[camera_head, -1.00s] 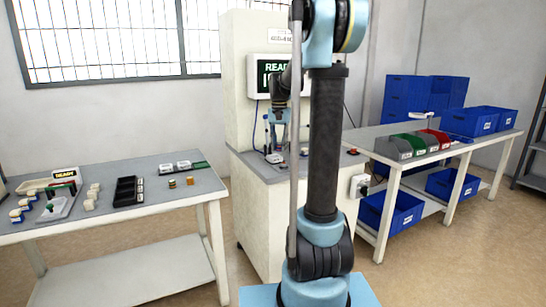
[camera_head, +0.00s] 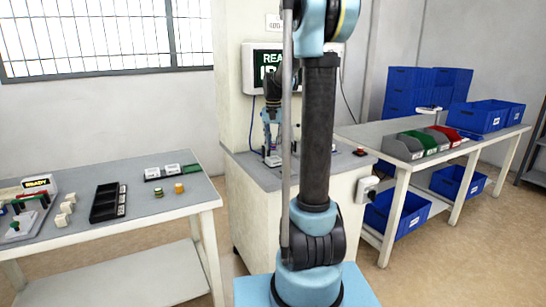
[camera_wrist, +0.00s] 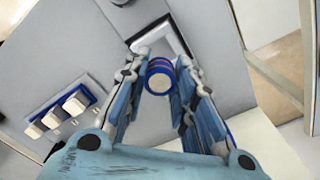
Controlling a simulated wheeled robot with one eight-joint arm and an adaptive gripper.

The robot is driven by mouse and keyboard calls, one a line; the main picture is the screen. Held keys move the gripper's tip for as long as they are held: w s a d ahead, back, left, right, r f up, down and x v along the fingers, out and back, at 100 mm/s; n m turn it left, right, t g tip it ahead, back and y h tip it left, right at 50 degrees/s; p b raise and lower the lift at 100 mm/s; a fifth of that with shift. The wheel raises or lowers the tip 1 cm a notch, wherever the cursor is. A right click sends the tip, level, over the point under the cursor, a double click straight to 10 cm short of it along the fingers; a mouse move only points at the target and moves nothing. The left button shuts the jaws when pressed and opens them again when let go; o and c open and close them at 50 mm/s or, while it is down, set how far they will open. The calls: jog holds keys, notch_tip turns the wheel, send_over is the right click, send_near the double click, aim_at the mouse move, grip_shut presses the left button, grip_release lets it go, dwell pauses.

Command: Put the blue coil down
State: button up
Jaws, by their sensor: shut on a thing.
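In the wrist view, my gripper (camera_wrist: 160,92) is shut on the blue coil (camera_wrist: 159,67), a short cylinder with blue bands and a pale end face. The coil sits between the two fingertips. Behind it is a grey surface with a white-edged, dark-cornered recess or frame (camera_wrist: 177,35); I cannot tell whether the coil touches it. In the head view, my gripper (camera_head: 272,157) is low over the grey top of the middle cabinet, partly behind my arm column. The coil cannot be made out there.
Beside the gripper in the wrist view lies a blue-edged holder with several pale blocks (camera_wrist: 60,112). The left table (camera_head: 150,222) bears a black tray (camera_head: 104,203) and two small coils (camera_head: 168,190). The right bench (camera_head: 385,138) carries coloured bins (camera_head: 437,139).

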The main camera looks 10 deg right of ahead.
aim_at(273, 158)
notch_tip(273, 158, down, 4)
jog(key=shift+f, duration=0.25)
jog(key=shift+s+f, duration=0.2)
jog(key=shift+s, duration=0.05)
jog(key=shift+s+f, duration=0.25)
jog(key=shift+s, duration=0.25)
jog(key=o, duration=0.8)
jog(key=shift+w, duration=0.1)
jog(key=shift+o, duration=1.3)
jog(key=shift+w+f, duration=0.15)
jog(key=shift+f, duration=0.1)
jog(key=shift+o, duration=0.2)
jog(key=shift+w+f, duration=0.75)
jog(key=shift+w, duration=0.15)
jog(key=shift+s+r, duration=0.5)
jog(key=shift+r, duration=0.05)
jog(key=shift+c, duration=0.2)
jog(key=shift+r, duration=0.15)
